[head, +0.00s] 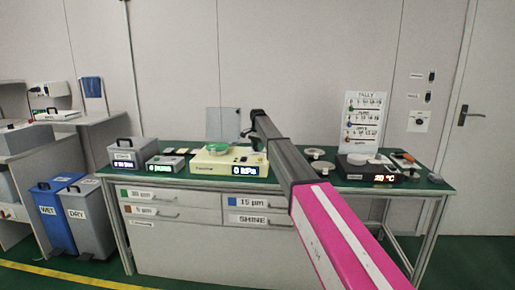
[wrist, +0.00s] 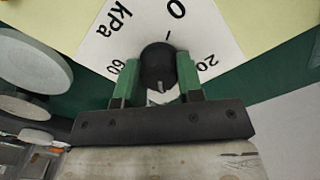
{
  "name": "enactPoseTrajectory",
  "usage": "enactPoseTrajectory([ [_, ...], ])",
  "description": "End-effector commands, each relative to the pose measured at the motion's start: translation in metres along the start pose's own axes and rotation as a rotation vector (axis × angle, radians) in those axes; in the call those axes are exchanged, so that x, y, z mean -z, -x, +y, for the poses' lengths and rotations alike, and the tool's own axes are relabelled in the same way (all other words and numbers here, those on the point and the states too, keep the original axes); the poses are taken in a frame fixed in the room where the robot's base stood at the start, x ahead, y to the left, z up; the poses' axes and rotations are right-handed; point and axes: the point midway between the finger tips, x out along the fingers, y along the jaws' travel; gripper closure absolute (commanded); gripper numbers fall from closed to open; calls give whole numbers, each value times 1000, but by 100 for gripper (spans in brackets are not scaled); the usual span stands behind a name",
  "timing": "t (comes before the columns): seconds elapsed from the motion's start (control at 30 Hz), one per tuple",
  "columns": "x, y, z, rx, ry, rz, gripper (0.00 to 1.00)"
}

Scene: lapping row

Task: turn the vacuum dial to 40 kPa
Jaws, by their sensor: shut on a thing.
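The vacuum dial (wrist: 158,62) is a round black knob on a white scale plate (wrist: 108,45) marked kPa, with 0, 20 and 60 readable in the wrist view. A short pale mark shows on the knob's near side, toward the bottom of the picture. The 40 mark is not visible. My gripper (wrist: 157,80) is shut on the knob, with one green finger on each side. In the head view the cream vacuum unit (head: 207,167) stands on the bench, and its display (head: 243,170) reads 0 kPa. My arm hides the dial there.
The green bench (head: 300,182) also holds a grey box (head: 125,152) and a small grey meter (head: 166,164) at left. At right are round plates (head: 314,153), a black heater unit reading about 20 °C (head: 372,175) and a tally board (head: 365,120).

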Motion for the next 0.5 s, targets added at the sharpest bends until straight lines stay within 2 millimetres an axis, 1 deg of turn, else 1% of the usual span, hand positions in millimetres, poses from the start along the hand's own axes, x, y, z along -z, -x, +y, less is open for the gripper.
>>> enactPoseTrajectory([
  [0.2,0,1,0,1,-36,1,89],
  [0.5,0,1,0,1,-40,1,89],
])
